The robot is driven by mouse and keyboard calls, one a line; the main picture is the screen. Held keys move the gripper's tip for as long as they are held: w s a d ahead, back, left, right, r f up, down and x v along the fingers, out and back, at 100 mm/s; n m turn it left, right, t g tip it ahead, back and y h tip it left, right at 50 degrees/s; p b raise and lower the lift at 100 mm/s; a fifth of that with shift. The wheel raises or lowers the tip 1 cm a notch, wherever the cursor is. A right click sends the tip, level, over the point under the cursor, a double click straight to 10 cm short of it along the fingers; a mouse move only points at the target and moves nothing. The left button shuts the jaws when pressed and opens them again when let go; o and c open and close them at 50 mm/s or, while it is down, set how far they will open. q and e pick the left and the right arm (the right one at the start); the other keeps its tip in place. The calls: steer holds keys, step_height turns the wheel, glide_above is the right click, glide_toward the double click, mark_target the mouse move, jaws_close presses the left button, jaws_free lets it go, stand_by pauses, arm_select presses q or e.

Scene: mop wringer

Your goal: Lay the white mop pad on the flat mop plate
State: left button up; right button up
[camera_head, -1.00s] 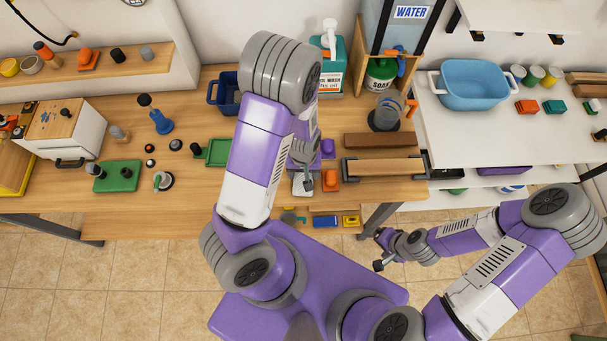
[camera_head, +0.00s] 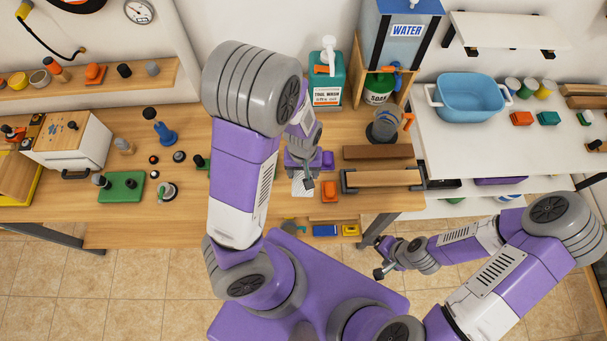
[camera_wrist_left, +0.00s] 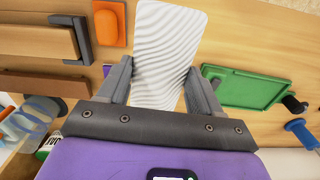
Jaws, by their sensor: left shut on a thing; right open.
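The white mop pad (camera_wrist_left: 168,50), pale with wavy ridges, is between the two fingers of my left gripper (camera_wrist_left: 160,85) in the left wrist view. The fingers touch its sides, and its near end is hidden behind the gripper body. In the head view the pad (camera_head: 302,184) shows small below my left gripper (camera_head: 307,176), partly hidden by it. Its height above the wooden table is hard to tell. I cannot tell for sure which thing is the flat mop plate. My right gripper (camera_head: 382,273) is open and empty, in front of the table, low at the right.
An orange block (camera_head: 330,191) and a tan bar in dark brackets (camera_head: 382,178) lie right of the pad. A green tray (camera_wrist_left: 245,88) lies on its other side. A green board (camera_head: 124,186) is farther left. A blue tub (camera_head: 472,97) stands at the right.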

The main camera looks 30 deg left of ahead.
arm_select(q)
steer(key=a+n+p, duration=0.1)
steer(key=a+n, duration=0.2)
steer(key=a, duration=0.1)
steer(key=a+n+p, duration=0.2)
steer(key=a+n, duration=0.1)
steer(key=a, duration=0.1)
steer(key=a+r+n+p, duration=0.1)
steer(key=a+n+p, duration=0.1)
steer(key=a+n, duration=0.2)
steer(key=shift+w+a, duration=0.15)
steer(key=shift+a, duration=0.35)
steer(key=s+a+f+n+p, duration=0.1)
steer(key=s+a+n+p, duration=0.2)
steer(key=a+n, duration=0.5)
steer(key=s+a, duration=0.1)
steer(key=a, duration=0.1)
steer(key=shift+s+a+f+p, duration=0.15)
steer(key=shift+a+p, duration=0.2)
steer(key=shift+a, duration=0.05)
steer(key=shift+f, duration=0.1)
steer(key=shift+f+b, duration=2.85)
steer(key=shift+f, duration=0.25)
steer(key=o, duration=1.1)
